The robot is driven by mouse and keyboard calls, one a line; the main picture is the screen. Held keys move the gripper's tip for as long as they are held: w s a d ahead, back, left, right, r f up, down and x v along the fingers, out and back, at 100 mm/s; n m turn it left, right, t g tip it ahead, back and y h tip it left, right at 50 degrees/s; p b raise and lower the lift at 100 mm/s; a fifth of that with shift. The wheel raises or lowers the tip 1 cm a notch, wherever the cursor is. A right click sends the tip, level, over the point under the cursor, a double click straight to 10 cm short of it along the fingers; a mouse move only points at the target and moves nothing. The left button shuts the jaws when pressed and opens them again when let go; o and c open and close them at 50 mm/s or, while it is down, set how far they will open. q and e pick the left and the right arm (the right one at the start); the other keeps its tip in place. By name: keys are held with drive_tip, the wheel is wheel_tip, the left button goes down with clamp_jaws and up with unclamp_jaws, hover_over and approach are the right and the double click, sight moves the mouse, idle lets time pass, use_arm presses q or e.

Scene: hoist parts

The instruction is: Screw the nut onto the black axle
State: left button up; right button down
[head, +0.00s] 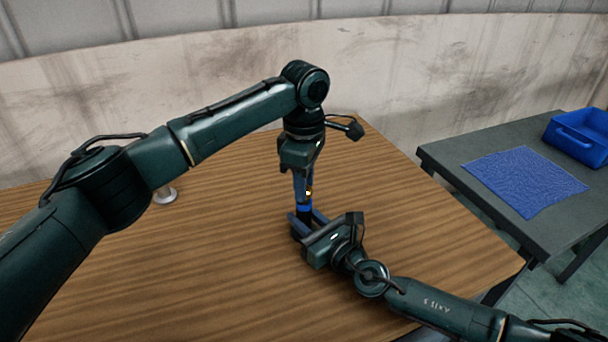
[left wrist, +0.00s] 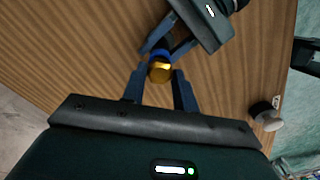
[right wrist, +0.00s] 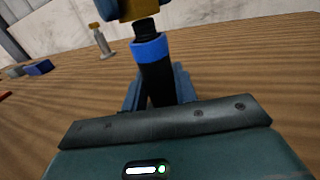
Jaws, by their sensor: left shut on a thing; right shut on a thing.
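The black axle (right wrist: 156,85) stands upright over the wooden table, with a blue ring (right wrist: 150,48) near its top and a dark narrower end above. My right gripper (head: 303,230) is shut around the axle below the ring; its fingers also show in the right wrist view (right wrist: 158,88). The brass-coloured nut (left wrist: 160,72) is between the fingertips of my left gripper (head: 306,192), which points down from above and is shut on it. In the right wrist view the nut (right wrist: 138,9) is at the axle's top end. I cannot tell whether the threads are engaged.
A metal flanged part (head: 166,194) stands on the wooden table (head: 420,240) at left. A blue block (right wrist: 38,68) lies farther off. A grey side table (head: 450,165) at right bears a blue mat (head: 525,180) and blue bin (head: 580,135).

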use_arm(q)
drive_tip(key=shift+f, duration=0.6)
idle(0.6)
